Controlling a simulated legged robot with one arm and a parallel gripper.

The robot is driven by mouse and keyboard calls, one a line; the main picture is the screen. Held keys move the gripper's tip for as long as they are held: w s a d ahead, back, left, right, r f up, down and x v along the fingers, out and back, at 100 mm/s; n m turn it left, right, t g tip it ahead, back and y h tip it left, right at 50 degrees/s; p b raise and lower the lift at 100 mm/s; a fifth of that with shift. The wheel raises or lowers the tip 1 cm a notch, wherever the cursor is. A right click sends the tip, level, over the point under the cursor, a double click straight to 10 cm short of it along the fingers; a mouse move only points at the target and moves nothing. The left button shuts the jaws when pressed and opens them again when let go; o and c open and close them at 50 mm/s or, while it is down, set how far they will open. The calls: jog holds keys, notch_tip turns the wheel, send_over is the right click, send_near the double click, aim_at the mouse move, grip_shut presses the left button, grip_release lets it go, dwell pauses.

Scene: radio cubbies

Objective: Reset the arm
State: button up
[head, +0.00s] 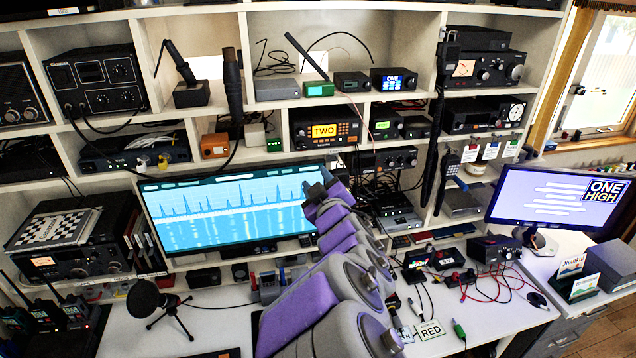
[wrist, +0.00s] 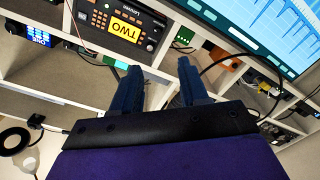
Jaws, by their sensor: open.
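My arm, purple and grey, reaches up from the bottom of the head view over the desk. My gripper (head: 318,192) is in front of the right end of the wide monitor. In the wrist view my gripper (wrist: 158,85) shows two dark blue fingers spread apart, with nothing between them. Beyond the fingers are the shelf cubbies and a radio with a yellow "TWO" display (wrist: 125,28). The same radio (head: 325,130) stands on a middle shelf in the head view, above my gripper.
A wide monitor (head: 230,205) stands behind my arm. A second monitor (head: 555,197) reads "ONE HIGH" at right. A small microphone (head: 152,303) stands on the desk at left. Cables and small boxes lie right of my arm. Bare white desk (head: 215,312) shows left of my arm.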

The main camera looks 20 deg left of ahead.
jog(key=d+f+m+h, duration=0.2)
jog(key=d+m+h, duration=0.5)
jog(key=d, duration=1.2)
jog(key=s+d+f+m+g+h, duration=0.2)
jog(key=s+d+g, duration=0.1)
jog(key=s+d, duration=0.25)
jog(key=s+d+f+m+g+h, duration=0.2)
jog(key=s+d+f+g, duration=0.15)
jog(key=d, duration=0.35)
jog(key=s+d+f+m+g, duration=0.1)
jog(key=s+g, duration=0.4)
jog(key=s, duration=1.1)
jog(key=s+d+f+m+g+y, duration=0.1)
jog(key=s+f+g, duration=0.2)
jog(key=s, duration=1.4)
jog(key=shift+s+d+f+m+g+y, duration=0.2)
jog(key=shift+f+m+g+y, duration=0.15)
jog(key=shift+g, duration=0.8)
